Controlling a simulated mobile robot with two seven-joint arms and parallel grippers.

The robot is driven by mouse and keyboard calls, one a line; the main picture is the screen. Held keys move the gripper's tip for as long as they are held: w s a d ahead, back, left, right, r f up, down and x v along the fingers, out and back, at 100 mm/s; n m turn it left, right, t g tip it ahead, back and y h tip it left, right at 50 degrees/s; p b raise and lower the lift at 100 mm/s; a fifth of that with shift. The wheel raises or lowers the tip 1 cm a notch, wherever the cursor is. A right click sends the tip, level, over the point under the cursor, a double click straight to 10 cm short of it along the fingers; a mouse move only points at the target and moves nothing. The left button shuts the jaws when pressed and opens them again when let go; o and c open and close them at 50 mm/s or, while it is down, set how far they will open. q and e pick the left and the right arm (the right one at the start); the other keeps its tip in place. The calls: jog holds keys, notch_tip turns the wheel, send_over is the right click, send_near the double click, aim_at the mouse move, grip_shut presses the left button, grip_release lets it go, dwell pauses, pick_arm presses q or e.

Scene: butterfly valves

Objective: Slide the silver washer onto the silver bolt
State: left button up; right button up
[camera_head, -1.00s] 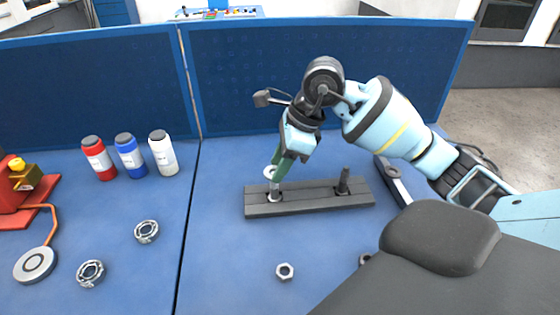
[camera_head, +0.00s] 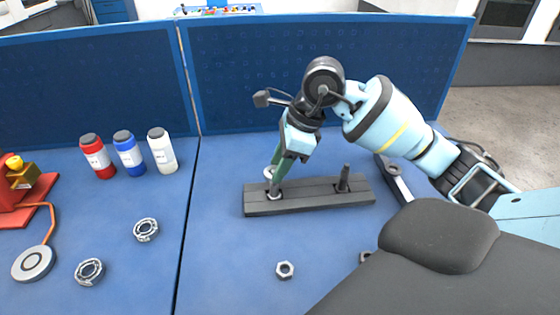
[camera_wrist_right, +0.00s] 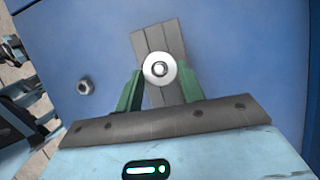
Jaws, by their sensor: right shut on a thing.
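My right gripper (camera_head: 275,174) points down over the left end of a dark grey block (camera_head: 310,204). Its green fingers are shut on the silver washer (camera_wrist_right: 149,76), a flat bright ring; part of it also shows in the head view (camera_head: 268,171). In the wrist view the round end of the silver bolt (camera_wrist_right: 160,69) shows inside the washer's hole. In the head view the fingers hide most of this bolt, and a light ring shows at its foot. I cannot tell how far down the bolt the washer sits. My left gripper is not in view.
A dark bolt (camera_head: 344,178) stands on the block's right half. A loose nut (camera_head: 285,270) lies in front. Two bearings (camera_head: 146,229) and red, blue and white bottles (camera_head: 162,150) are at the left. A blue panel (camera_head: 320,75) closes the back.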

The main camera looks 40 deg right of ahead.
jog(key=o, duration=1.1)
jog(key=shift+v, duration=3.95)
